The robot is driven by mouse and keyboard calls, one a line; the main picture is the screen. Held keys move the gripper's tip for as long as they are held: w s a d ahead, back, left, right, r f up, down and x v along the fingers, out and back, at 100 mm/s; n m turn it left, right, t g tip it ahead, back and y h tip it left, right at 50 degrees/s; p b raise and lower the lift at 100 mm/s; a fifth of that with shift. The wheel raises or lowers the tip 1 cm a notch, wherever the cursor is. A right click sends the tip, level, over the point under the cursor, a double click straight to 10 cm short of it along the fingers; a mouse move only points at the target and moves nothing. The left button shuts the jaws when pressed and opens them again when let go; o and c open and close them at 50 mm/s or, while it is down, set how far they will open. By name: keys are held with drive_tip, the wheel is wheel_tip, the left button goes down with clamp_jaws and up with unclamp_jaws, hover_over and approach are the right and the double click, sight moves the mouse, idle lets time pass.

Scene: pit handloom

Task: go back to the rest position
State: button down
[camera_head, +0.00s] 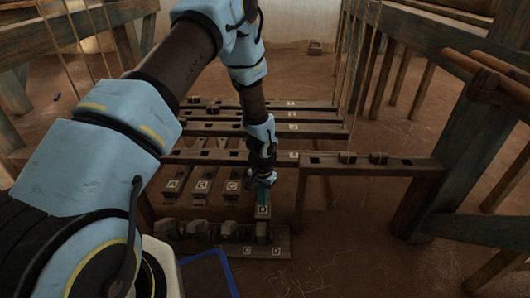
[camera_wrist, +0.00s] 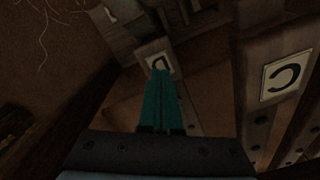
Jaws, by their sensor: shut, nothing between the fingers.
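My gripper (camera_head: 264,187) reaches down in the middle of the head view, at the far end of my blue arm. Its teal fingers (camera_wrist: 162,80) are together with nothing between them. The tips are close above the wooden pedal marked D (camera_head: 262,211); I cannot tell whether they touch it. The D label (camera_wrist: 160,62) shows just beyond the tips in the wrist view. Pedals A (camera_head: 172,186), B (camera_head: 202,187) and C (camera_head: 231,187) lie to the left. The C label (camera_wrist: 283,76) shows at the right of the wrist view.
A notched wooden rail (camera_head: 277,240) with C and D labels lies in front of the pedals. Several numbered crossbars (camera_head: 310,127) lie behind. A beam (camera_head: 395,167) and a thick post (camera_head: 446,165) stand to the right. The brown floor (camera_head: 350,240) at lower right is clear.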

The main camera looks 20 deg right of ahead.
drive_tip(key=shift+r+p, duration=0.6)
drive_tip(key=shift+r, duration=0.35)
drive_tip(key=w+a+r, duration=0.1)
drive_tip(key=a+r, duration=0.1)
drive_tip(key=r, duration=0.1)
drive_tip(key=w+a+r+n+p, duration=0.1)
drive_tip(key=w+a+r, duration=0.1)
drive_tip(key=r, duration=0.2)
drive_tip(key=w+a+r+n, duration=0.1)
drive_tip(key=a+r, duration=0.1)
drive_tip(key=r, duration=0.2)
drive_tip(key=shift+w+a+r+t+p, duration=0.15)
drive_tip(key=shift+w+a+t+p, duration=0.05)
drive_tip(key=shift+a+t+p, duration=0.15)
drive_tip(key=s+a+r+n+p, duration=0.2)
drive_tip(key=s+a+r+n, duration=0.2)
drive_tip(key=a+r, duration=0.85)
drive_tip(key=s+a+r+n+p, duration=0.2)
drive_tip(key=s+a+r+n, duration=0.2)
drive_tip(key=a+r, duration=0.85)
wheel_tip(320, 180, up, 39)
drive_tip(key=d+p, duration=0.1)
drive_tip(key=p, duration=3.7)
drive_tip(key=shift+s+d+t, duration=0.2)
drive_tip(key=shift+d+t, duration=0.05)
drive_tip(key=shift+t, duration=0.2)
